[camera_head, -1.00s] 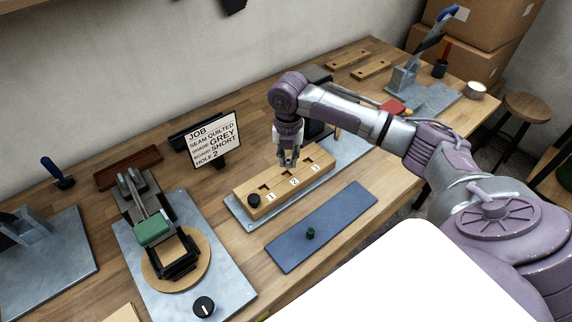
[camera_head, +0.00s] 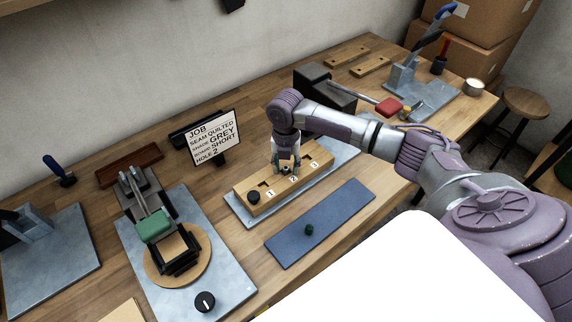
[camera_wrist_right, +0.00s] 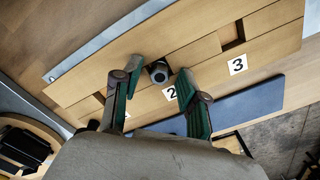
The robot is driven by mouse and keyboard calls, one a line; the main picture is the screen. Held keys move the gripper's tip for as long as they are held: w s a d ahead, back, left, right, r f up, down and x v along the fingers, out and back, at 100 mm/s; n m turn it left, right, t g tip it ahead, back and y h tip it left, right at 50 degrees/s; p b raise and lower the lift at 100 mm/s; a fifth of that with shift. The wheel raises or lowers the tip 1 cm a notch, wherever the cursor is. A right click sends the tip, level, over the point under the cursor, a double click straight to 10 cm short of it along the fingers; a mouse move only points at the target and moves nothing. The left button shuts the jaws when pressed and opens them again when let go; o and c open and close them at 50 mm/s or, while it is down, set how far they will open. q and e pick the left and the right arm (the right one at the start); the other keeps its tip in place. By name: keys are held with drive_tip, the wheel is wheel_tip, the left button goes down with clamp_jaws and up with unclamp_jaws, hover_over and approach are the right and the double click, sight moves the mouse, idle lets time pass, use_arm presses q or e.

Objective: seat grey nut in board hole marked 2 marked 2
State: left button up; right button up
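The grey nut (camera_wrist_right: 158,71) sits at the hole above the label 2 in the right wrist view. I cannot tell how deep it sits. The wooden board (camera_head: 262,208) has holes labelled 1, 2 and 3. My right gripper (camera_head: 287,168) is over its middle. In the right wrist view my right gripper (camera_wrist_right: 158,92) has its two green-padded fingers spread apart on either side of the nut, with gaps between. The hole at label 3 (camera_wrist_right: 232,41) is empty. My left gripper is not in view.
A black knob (camera_head: 253,197) is at the board's left end. A dark green nut (camera_head: 309,230) stands on the blue mat (camera_head: 340,210) in front. A job sign (camera_head: 214,139) reading grey, hole 2 stands behind.

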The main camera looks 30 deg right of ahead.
sight(286, 168)
drive_tip(key=shift+r, duration=0.25)
wheel_tip(286, 168, up, 12)
drive_tip(key=b, duration=0.2)
drive_tip(key=shift+f, duration=0.2)
idle(0.6)
